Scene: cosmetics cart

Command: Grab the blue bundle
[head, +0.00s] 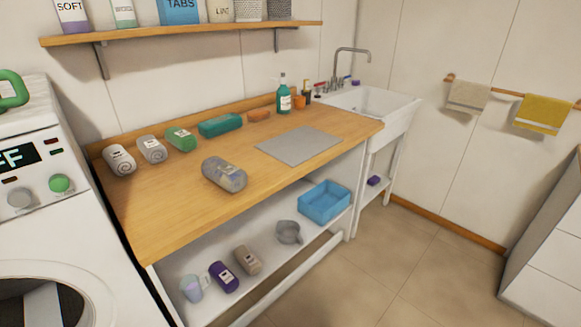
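At the back left of the counter lie a white roll (119,160), a grey roll (152,149) and a green roll (181,139). Neither of my grippers shows in the head view.
A grey mat (299,145) lies right of the bundle. Behind are a teal box (220,125), an orange item (259,115) and a teal bottle (283,97). A washer (50,235) stands left.

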